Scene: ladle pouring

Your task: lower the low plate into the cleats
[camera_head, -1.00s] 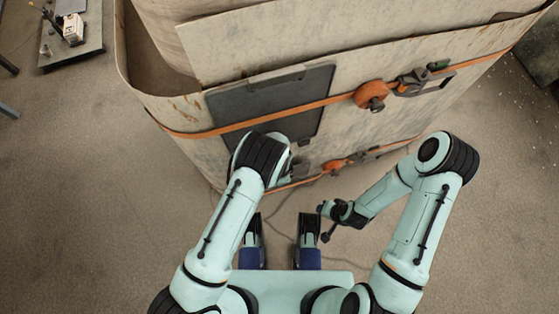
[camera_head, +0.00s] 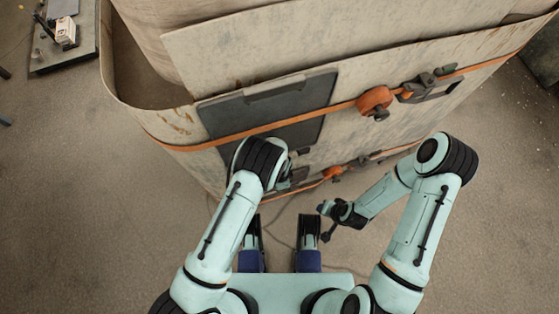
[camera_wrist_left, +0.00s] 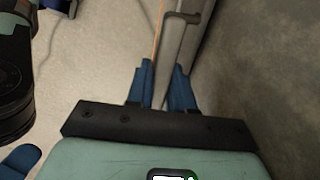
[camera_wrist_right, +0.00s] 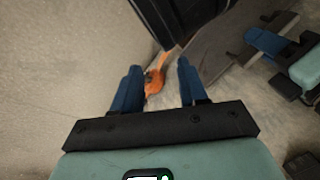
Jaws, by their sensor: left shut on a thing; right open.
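My left gripper is shut on a grey plate (camera_wrist_left: 176,62), seen nearly edge-on between its blue fingers (camera_wrist_left: 161,88) in the left wrist view. A bar-like handle or bracket (camera_wrist_left: 182,18) sticks out on it farther up. In the head view the left gripper is mostly hidden under its own wrist, low against the big vessel's side. I cannot make out the cleats. My right gripper (camera_head: 324,208) is open and empty; its fingers (camera_wrist_right: 159,85) show apart in the right wrist view.
The big rust-stained vessel (camera_head: 200,50) fills the top. Orange straps with a ratchet (camera_head: 375,100) run around it; an orange fitting (camera_wrist_right: 154,82) lies beyond my right fingers. A low table (camera_head: 60,60) with small items stands far left.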

